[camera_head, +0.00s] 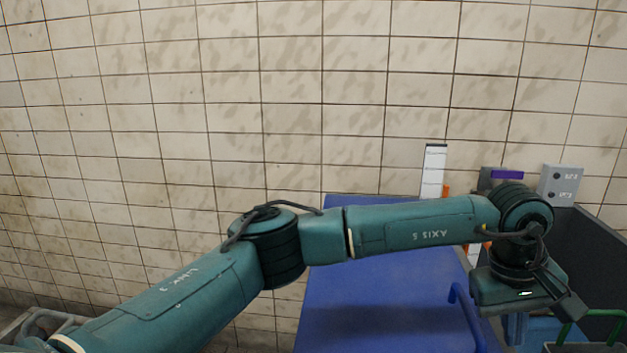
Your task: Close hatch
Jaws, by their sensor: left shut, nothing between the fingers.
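A large flat blue panel (375,305), which looks like the hatch, stretches from the tiled wall toward the bottom edge. A blue bar handle (465,312) is on its right side. How far the hatch stands open cannot be told. My left arm comes in from the left and crosses in front of the panel's upper part. My left gripper (560,325) is at the lower right, to the right of the handle and apart from it in the picture. It is shut and holds nothing; its fingertips are hard to make out. My right gripper is not in view.
A dark grey wall or box side (595,250) stands at the right. A grey switch box (562,185) and a white strip (433,170) are behind my arm. A green rail (600,315) is at the lower right. The tiled wall (230,110) closes the back.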

